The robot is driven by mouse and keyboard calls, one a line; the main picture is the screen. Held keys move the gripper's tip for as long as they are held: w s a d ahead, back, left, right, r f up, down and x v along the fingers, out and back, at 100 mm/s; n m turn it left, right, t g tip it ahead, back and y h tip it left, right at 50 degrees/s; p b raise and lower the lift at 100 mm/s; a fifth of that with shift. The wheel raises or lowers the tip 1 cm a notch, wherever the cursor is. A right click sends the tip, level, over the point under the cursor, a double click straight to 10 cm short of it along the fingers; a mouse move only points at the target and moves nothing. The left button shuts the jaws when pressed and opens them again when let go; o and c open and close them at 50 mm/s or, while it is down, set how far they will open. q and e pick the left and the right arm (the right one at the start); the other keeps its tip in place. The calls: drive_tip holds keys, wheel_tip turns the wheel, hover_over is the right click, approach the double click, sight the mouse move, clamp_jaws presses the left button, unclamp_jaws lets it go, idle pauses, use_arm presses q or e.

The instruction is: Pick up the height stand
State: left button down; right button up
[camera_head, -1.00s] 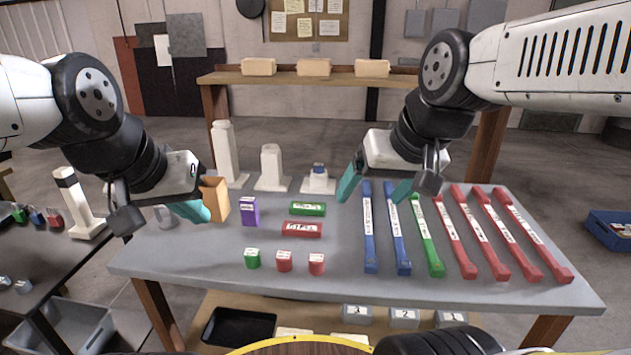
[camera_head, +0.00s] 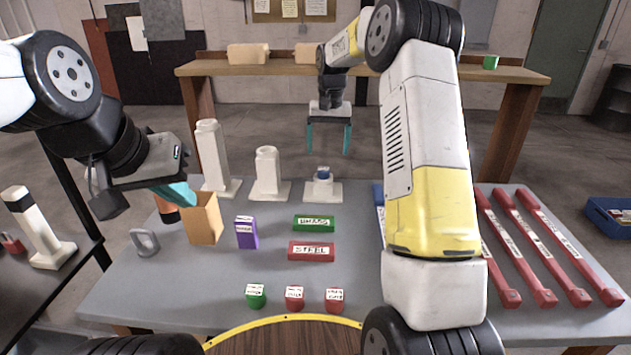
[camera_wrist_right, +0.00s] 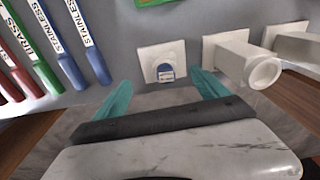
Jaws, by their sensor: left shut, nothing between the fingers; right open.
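Three white stands with square bases are at the back of the grey table: a tall stand (camera_head: 211,160), a medium stand (camera_head: 267,172) and a short stand (camera_head: 322,191) with a blue piece on top. My right gripper (camera_head: 330,138) is open and empty, pointing down above and beyond the short stand. In the right wrist view the short stand (camera_wrist_right: 150,58) lies ahead between the fingers (camera_wrist_right: 163,95), apart from them; the medium stand (camera_wrist_right: 228,50) is beside it. My left gripper (camera_head: 180,193) is shut and empty near the orange box (camera_head: 203,220).
A purple box (camera_head: 246,232), green block (camera_head: 314,223) and red block (camera_head: 311,251) lie in front of the stands. Red bars (camera_head: 522,245) lie on the right. A wooden shelf (camera_head: 280,69) stands behind. My right arm hides part of the table.

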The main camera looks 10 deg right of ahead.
sight(326, 169)
drive_tip(key=shift+g, duration=0.5)
drive_tip(key=w+f, duration=0.1)
drive_tip(key=f, duration=0.2)
drive_tip(key=w+f, duration=0.1)
drive_tip(key=f, duration=0.2)
drive_tip(key=w+f, duration=0.2)
drive_tip(key=f, duration=0.1)
drive_tip(key=shift+d+f, duration=0.1)
drive_tip(key=shift+f, duration=0.2)
drive_tip(key=f, duration=0.6)
drive_tip(key=shift+w+a, duration=0.15)
drive_tip(key=shift+a, duration=0.15)
drive_tip(key=shift+m, duration=0.3)
drive_tip(key=c, duration=1.7)
drive_tip(key=shift+r, duration=0.1)
